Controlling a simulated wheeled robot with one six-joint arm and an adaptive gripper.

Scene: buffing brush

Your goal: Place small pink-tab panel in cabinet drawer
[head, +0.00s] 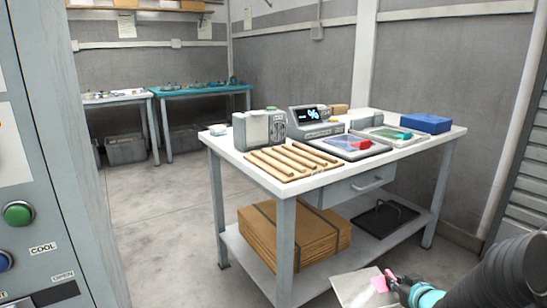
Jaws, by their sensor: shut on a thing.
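A small pale panel (358,290) with a pink tab (379,283) is at the bottom of the view, right of the middle. My gripper (388,282) is shut on the panel at its tab end, in front of the worktable. The panel's lower edge is cut off by the picture's edge. A grey drawer (345,191) with a bar handle (368,184) sits under the worktable top and looks shut. Its inside is hidden.
The white worktable (238,158) carries wooden sticks (290,160), a display device (315,121), trays (352,147) and a blue box (427,123). Cardboard (295,238) lies on its lower shelf. A control cabinet (50,150) stands at left. Floor left of the table is clear.

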